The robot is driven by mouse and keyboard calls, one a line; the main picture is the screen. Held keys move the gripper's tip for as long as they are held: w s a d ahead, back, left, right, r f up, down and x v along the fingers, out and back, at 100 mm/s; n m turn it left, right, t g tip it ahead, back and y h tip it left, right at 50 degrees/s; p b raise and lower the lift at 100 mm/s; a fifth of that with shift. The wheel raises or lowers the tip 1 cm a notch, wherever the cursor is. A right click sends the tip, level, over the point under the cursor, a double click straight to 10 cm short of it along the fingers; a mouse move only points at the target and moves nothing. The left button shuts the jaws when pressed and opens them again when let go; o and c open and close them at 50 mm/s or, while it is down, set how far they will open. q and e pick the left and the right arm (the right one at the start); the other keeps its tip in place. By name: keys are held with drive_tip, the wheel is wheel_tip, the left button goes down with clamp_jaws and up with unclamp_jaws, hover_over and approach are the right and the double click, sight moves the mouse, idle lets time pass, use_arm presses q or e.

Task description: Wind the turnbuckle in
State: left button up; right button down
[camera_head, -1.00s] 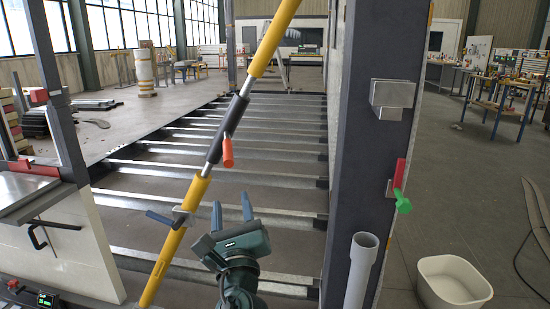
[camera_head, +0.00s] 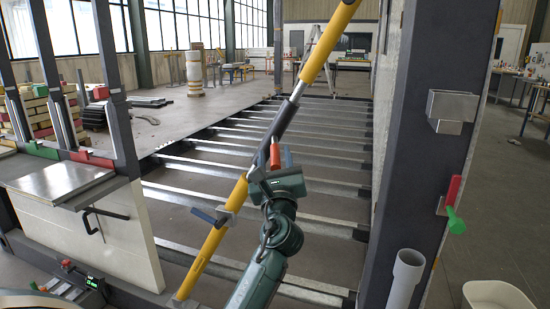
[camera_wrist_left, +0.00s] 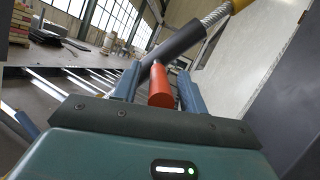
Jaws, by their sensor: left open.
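The turnbuckle runs slanting across the head view, with a dark grey sleeve (camera_head: 285,118) between an upper yellow rod (camera_head: 328,42) and a lower yellow rod (camera_head: 215,236). A bare threaded stretch also shows in the left wrist view (camera_wrist_left: 217,14). An orange-red handle (camera_wrist_left: 160,86) sticks out from the sleeve, and the head view shows it partly hidden by my gripper (camera_head: 286,157). My left gripper (camera_head: 277,158) is open, with its blue fingers on either side of the handle. I cannot tell whether they touch it. My right gripper is not in view.
A metal clamp with a blue lever (camera_head: 206,216) sits on the lower rod. A dark post (camera_head: 425,150) with a red and green lever (camera_head: 455,205) stands to the right. A grey pipe (camera_head: 405,278) and white tub (camera_head: 497,294) are at lower right. Metal crossbars (camera_head: 310,165) lie behind.

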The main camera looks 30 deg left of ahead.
use_arm(q)
drive_tip(key=shift+w+a, duration=0.1)
drive_tip(key=shift+w, duration=0.05)
clamp_jaws()
idle(0.4)
